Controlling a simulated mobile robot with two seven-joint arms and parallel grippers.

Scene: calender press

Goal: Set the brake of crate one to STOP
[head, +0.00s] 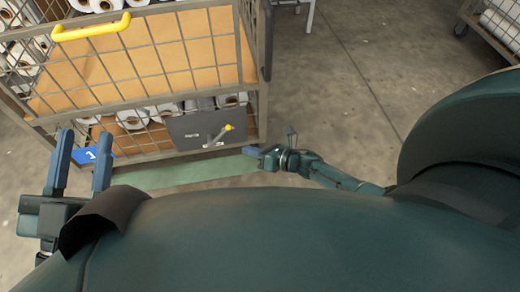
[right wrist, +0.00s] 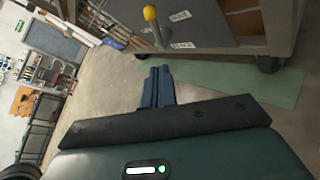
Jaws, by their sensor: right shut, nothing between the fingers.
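Crate one (head: 160,157) is a wire-sided roll cage with a blue number 1 tag (head: 93,154). Its dark brake plate (head: 185,130) carries a lever (head: 217,136) with a yellow knob (head: 229,127), pointing up and to the right in the head view. In the right wrist view the knob (right wrist: 150,13) tops the lever, with white labels (right wrist: 182,45) beside it, too small to read. My right gripper (head: 252,151) is shut and empty, below and right of the lever, apart from it. It also shows in the right wrist view (right wrist: 159,70). My left gripper (head: 85,136) is open and empty near the tag.
A yellow handle (head: 92,27) crosses the crate's upper side, and white rolls (head: 132,118) lie inside. A green floor strip (head: 190,173) runs along the crate's base. Another cart (head: 497,25) stands far right. The floor (head: 350,80) between is clear.

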